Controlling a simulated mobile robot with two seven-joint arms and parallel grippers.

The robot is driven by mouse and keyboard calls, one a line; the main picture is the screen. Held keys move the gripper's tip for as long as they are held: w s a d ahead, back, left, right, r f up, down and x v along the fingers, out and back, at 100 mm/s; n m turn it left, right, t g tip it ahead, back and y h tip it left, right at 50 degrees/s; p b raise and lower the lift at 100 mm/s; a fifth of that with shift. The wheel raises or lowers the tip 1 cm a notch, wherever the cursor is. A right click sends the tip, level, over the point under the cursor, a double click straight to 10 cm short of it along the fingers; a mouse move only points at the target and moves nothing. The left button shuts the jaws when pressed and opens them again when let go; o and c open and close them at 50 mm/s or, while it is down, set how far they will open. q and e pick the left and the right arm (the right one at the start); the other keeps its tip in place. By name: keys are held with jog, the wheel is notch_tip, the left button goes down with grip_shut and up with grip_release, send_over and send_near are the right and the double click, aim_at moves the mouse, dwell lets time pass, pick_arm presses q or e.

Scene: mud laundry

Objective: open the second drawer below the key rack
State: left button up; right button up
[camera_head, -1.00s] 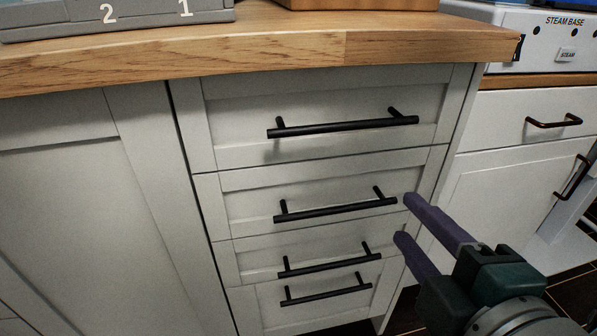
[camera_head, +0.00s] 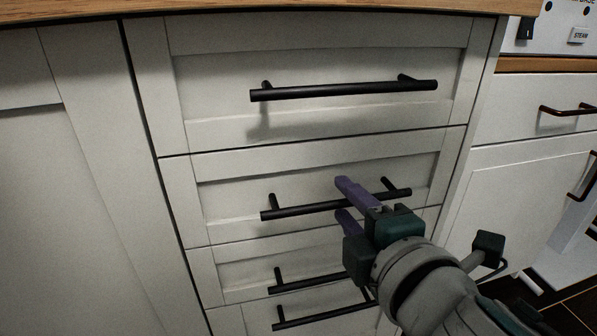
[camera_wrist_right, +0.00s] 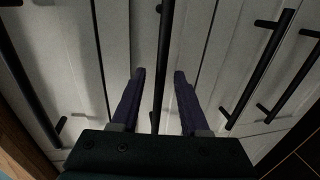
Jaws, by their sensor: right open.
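The second drawer (camera_head: 230,195) from the top of the light cabinet stack is shut. Its black bar handle (camera_head: 290,211) runs across its front. My right gripper (camera_head: 342,199) is open at the right half of this handle, one purple finger above the bar and one below. In the right wrist view, the bar (camera_wrist_right: 163,55) runs between the two open fingers (camera_wrist_right: 159,76), with a gap on each side. The fingers and wrist hide part of the handle and of the drawers below. My left gripper and the key rack are out of view.
The top drawer (camera_head: 220,105) with its handle (camera_head: 340,90) is above, and lower drawer handles (camera_head: 305,284) are below; all are shut. A wooden countertop (camera_head: 300,7) overhangs the stack. A white cabinet (camera_head: 515,185) with dark handles stands to the right.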

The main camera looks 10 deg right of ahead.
jog(key=shift+w, duration=0.45)
jog(key=shift+f, duration=0.1)
jog(key=shift+c, duration=0.3)
grip_shut()
dwell(0.8)
